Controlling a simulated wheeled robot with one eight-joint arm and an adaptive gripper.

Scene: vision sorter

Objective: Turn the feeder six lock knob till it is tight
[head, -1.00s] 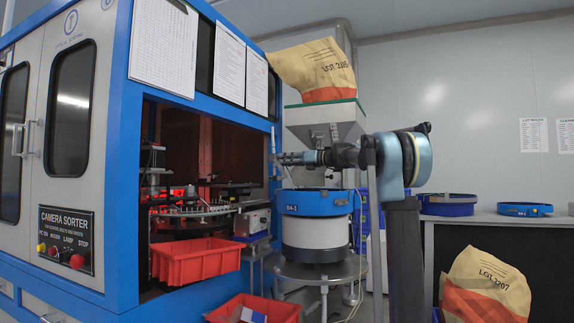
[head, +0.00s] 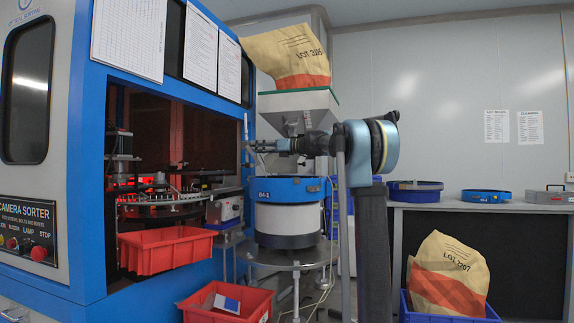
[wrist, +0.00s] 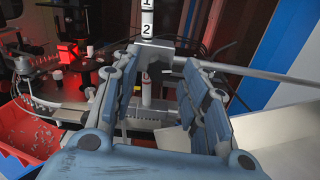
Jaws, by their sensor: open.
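My gripper (head: 256,146) is open and empty in the head view. It points left, above the blue-banded bowl feeder (head: 290,190) and in front of the sorter's opening. In the wrist view my gripper (wrist: 160,66) has its two fingers apart. A white post (wrist: 147,22) marked 1 and 2 stands beyond the fingertips, with a grey clamp (wrist: 150,48) on it. A grey rod (wrist: 245,70) runs right from the clamp, behind the right finger. I cannot make out a lock knob labelled for feeder six in either view.
The camera sorter (head: 91,230) stands at left. Red bins (head: 165,252) sit below its opening; one also shows in the wrist view (wrist: 20,150). A hopper (head: 298,103) with a sack (head: 290,60) rises behind my arm. A bench (head: 405,206) stands at right.

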